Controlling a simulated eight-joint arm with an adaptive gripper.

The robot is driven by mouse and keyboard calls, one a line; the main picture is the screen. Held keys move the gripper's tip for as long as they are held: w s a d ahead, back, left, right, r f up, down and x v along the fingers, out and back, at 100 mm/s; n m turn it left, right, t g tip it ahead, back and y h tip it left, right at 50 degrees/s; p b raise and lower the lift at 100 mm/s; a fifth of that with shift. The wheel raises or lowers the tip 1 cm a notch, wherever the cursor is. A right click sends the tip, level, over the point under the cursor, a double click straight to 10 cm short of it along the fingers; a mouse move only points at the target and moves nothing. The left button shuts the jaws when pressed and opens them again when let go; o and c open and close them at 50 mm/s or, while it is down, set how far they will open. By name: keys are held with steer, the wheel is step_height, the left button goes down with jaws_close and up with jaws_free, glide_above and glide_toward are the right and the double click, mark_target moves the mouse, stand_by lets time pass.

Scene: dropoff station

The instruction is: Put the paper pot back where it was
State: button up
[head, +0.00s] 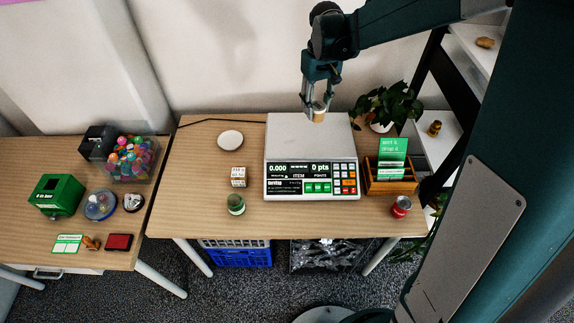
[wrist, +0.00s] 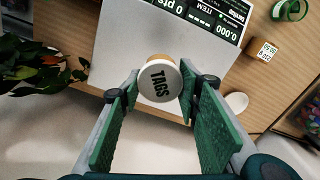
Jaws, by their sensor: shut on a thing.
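The paper pot (head: 319,113) is a small tan cup with a white top. In the wrist view the pot (wrist: 158,82) shows its white lid marked "TAGS" between the two green-padded fingers. My gripper (head: 318,108) is shut on it, over the right rear part of the scale's pale plate. In the wrist view my gripper (wrist: 158,88) has a finger on either side of the pot. The scale (head: 285,133) reads 0.000 and 0 pts. I cannot tell exactly how far the pot is above the plate.
Bare wood (head: 195,180) lies at the left.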

steer(key=s+a+n, duration=0.6)
steer(key=s+a, duration=0.2)
steer(key=a, duration=0.5)
steer(key=n, duration=0.5)
glide_above(254, 190)
step_height(254, 190, down, 12)
steer(key=shift+r, duration=0.1)
steer(key=shift+f+b, duration=0.85)
steer(key=shift+f, duration=2.3)
steer(key=shift+f+b, duration=0.4)
steer(key=shift+f, duration=1.45)
steer(key=shift+f, duration=0.15)
